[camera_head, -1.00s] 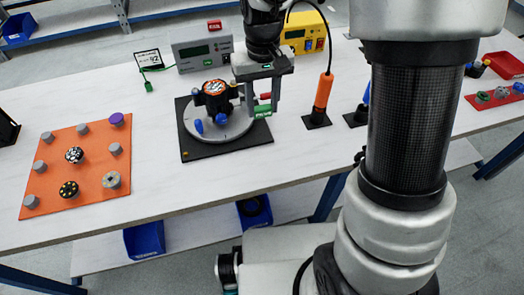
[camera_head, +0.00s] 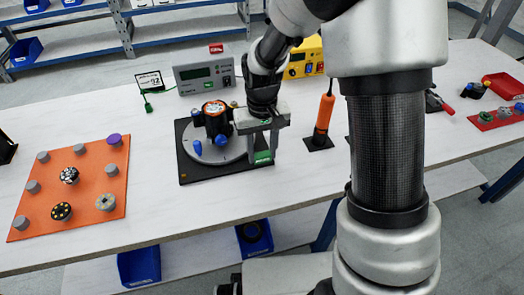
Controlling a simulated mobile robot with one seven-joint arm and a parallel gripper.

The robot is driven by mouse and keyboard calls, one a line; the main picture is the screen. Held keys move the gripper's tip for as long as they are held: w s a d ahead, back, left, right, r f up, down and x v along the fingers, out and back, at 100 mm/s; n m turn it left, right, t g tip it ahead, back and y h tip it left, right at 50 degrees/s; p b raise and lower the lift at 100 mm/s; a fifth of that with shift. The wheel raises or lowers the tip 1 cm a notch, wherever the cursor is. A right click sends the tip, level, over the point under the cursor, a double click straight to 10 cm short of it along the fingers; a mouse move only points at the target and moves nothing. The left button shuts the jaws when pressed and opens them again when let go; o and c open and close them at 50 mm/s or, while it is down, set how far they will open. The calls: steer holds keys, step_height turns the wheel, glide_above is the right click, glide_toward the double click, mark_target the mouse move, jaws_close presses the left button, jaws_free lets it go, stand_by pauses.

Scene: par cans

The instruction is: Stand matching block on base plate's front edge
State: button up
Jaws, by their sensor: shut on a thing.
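A black square base plate (camera_head: 186,174) lies on the table and carries a grey round disc (camera_head: 212,157). A black can-shaped lamp with an orange-ringed face (camera_head: 216,108) stands on the disc. Two blue knobs, one on the left (camera_head: 198,148) and one on the right (camera_head: 221,140), show at its front. My gripper (camera_head: 263,155) points down over the plate's right front part. It is shut on a small green block (camera_head: 263,157), mostly hidden between the fingers. I cannot tell whether the block touches the plate.
A grey meter (camera_head: 205,76) and a yellow unit (camera_head: 304,62) stand behind. An orange-handled tool (camera_head: 324,115) stands in a holder to the right. An orange board (camera_head: 85,187) with several knobs lies left. White table is clear in front of the plate.

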mark_target(262, 154)
steer(key=shift+f, duration=0.1)
steer(key=o, duration=1)
step_height(262, 154, up, 12)
steer(key=p, duration=0.3)
steer(key=s+d+r+t, duration=0.2)
steer(key=s+d+r, duration=0.1)
steer(key=s, duration=0.3)
steer(key=s+d+r+m+t, duration=0.1)
steer(key=s+d+r, duration=0.2)
steer(key=s+r, duration=0.2)
steer(key=s+d+r+m+t, duration=0.1)
steer(key=s+d+r+t, duration=0.1)
steer(key=s+r, duration=0.3)
steer(key=shift+s+d+r+t, duration=0.1)
steer(key=shift+s+d+t, duration=0.2)
steer(key=shift+s+d, duration=0.6)
